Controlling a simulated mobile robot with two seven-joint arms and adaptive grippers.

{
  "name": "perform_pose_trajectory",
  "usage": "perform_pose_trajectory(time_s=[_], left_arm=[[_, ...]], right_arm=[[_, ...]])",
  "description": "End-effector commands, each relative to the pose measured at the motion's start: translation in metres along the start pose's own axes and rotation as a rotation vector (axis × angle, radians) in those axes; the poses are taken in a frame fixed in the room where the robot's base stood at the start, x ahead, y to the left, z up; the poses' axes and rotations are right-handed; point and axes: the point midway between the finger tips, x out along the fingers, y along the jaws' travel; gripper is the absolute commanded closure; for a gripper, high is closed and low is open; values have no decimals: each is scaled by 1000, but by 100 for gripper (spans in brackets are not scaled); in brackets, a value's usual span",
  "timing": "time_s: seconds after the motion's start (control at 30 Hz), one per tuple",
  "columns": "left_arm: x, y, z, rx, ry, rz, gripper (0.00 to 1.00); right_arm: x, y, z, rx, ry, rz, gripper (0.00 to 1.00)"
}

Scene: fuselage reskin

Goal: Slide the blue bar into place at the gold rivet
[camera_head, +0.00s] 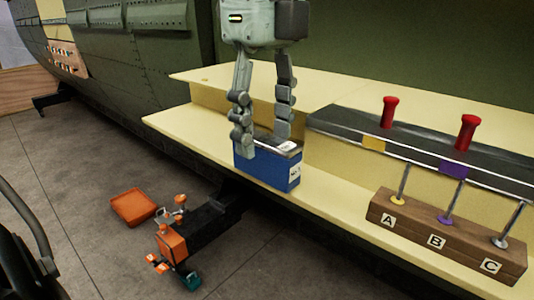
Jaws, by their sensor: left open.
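A blue block-like bar (265,172) with a grey top and a white label on its end stands on the cream ledge. My left gripper (264,142) points down over it with its fingers spread and open. The left finger overlaps the block's near left edge in the picture; the right finger is at its far side. I cannot tell whether either finger touches it. The gold rivet (401,186) stands at A on a wooden block (450,236), to the right of the bar. My right gripper is out of view.
A purple-based rivet (451,202) stands at B and a silver one (508,226) at C. Behind them is a dark rail (345,125) with two red knobs and gold and purple tags. An orange tray (133,207) and an orange-and-black cart (175,243) are on the floor.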

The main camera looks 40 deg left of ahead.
Motion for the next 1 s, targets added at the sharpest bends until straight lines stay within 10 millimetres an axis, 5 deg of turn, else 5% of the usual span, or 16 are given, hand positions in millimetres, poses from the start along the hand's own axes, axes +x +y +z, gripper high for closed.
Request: perform_pose_trajectory(time_s=[0.2, 0.5, 0.9, 1.0], left_arm=[[30, -3, 3, 0, 2, 1, 48], [35, -4, 3, -2, 1, -3, 48], [35, -4, 3, -2, 1, -2, 98], [35, -4, 3, -2, 1, -3, 100]], right_arm=[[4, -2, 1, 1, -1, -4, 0], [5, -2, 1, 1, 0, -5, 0], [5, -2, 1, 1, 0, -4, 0], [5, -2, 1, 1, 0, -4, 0]])
